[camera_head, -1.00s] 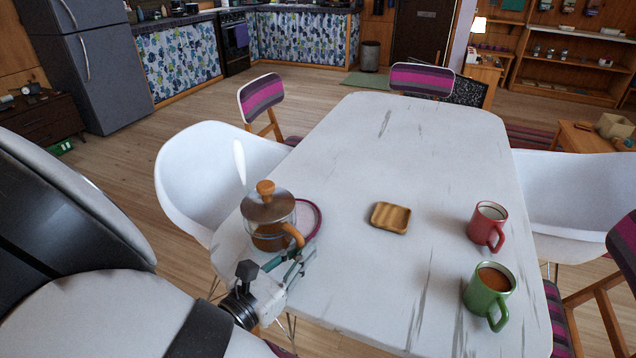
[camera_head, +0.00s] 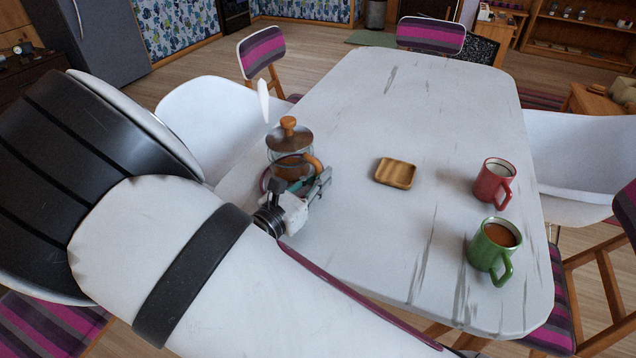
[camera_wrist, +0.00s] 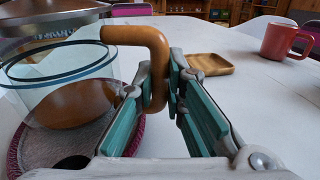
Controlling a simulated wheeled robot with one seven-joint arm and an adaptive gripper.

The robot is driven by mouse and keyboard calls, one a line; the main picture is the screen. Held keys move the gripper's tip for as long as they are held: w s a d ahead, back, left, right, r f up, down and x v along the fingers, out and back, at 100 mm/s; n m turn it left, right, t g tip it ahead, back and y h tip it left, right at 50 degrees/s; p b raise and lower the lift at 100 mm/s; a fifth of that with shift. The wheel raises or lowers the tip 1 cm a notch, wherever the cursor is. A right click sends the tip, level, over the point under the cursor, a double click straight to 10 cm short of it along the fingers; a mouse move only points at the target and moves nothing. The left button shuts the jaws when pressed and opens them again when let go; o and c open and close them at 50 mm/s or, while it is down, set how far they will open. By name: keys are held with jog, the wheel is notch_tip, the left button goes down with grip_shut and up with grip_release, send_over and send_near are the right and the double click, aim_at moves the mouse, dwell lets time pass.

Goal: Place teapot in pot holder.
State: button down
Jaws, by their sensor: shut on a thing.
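The teapot (camera_head: 290,147) is a glass pot with a metal lid, wooden knob and brown curved handle, at the table's left side. In the wrist view its glass body (camera_wrist: 60,75) is at the left, upright. My gripper (camera_head: 318,188) is shut on the handle; in the wrist view its green-padded fingers (camera_wrist: 165,100) close around the handle's lower end. A round mat with a pink-purple rim (camera_wrist: 128,138) lies under the teapot. Whether the teapot touches it is unclear. A small square wooden tray (camera_head: 396,172) lies empty to the right; it also shows in the wrist view (camera_wrist: 205,62).
A red mug (camera_head: 492,184) and a green mug (camera_head: 488,248) with brown drink stand on the table's right side. The middle and far part of the white table (camera_head: 430,100) are clear. White chairs (camera_head: 215,125) stand around it.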

jog(key=shift+f, duration=0.5)
jog(key=shift+f, duration=0.2)
jog(key=c, duration=1.7)
grip_release()
jog(key=shift+o, duration=0.2)
jog(key=shift+r, duration=0.25)
jog(key=p+v, duration=0.1)
jog(key=v, duration=1.1)
jog(key=shift+f, duration=0.15)
